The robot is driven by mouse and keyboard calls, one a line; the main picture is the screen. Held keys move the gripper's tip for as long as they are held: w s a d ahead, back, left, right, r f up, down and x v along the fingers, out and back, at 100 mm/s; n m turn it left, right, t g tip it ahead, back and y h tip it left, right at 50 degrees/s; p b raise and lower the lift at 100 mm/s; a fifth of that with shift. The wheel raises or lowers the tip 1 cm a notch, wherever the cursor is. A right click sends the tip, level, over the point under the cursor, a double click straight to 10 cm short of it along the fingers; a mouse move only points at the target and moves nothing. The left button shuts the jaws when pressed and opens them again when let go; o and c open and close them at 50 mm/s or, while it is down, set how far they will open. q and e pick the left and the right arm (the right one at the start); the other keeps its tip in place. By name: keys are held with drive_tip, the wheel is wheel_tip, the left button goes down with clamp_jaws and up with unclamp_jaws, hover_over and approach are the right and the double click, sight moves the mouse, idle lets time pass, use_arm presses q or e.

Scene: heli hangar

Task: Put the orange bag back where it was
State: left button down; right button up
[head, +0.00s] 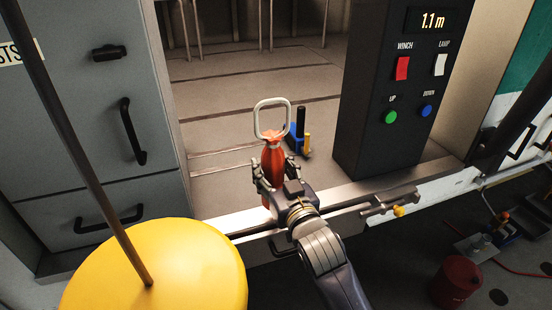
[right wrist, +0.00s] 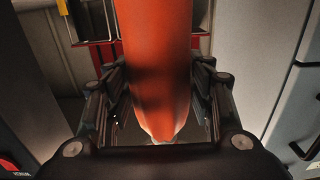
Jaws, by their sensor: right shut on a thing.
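The orange bag (head: 272,165) is upright and narrow, with a pale loop handle (head: 257,117) at its top. My right gripper (head: 274,172) is shut around the bag's body, a finger on each side, and holds it in front of the doorway. In the right wrist view the orange bag (right wrist: 155,55) runs down between the two fingers of my right gripper (right wrist: 160,105). The bag's lower end is partly hidden by the gripper in the head view. My left gripper is not in view.
A grey cabinet (head: 90,120) with black handles stands left. A dark control panel (head: 390,95) with switches and buttons reading 1.1 m stands right. A yellow disc (head: 160,275) with a rod is front left. A red canister (head: 457,280) stands low right. Open floor (head: 230,90) lies beyond the sill.

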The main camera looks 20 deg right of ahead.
drive_tip(key=w+d+f+p, duration=0.1)
drive_tip(key=w+d+f, duration=0.1)
drive_tip(key=w, duration=0.3)
drive_tip(key=w+d+f+p, duration=0.1)
drive_tip(key=w+f+p, duration=0.1)
drive_tip(key=w, duration=0.3)
drive_tip(key=shift+d, duration=0.4)
drive_tip(key=shift+f, duration=0.2)
drive_tip(key=o, duration=1.1)
drive_tip(key=shift+f, duration=0.2)
drive_tip(key=shift+o, duration=0.5)
drive_tip(key=s+b, duration=0.2)
drive_tip(key=s, duration=1)
drive_tip(key=shift+d+r, duration=0.15)
drive_tip(key=shift+d, duration=0.25)
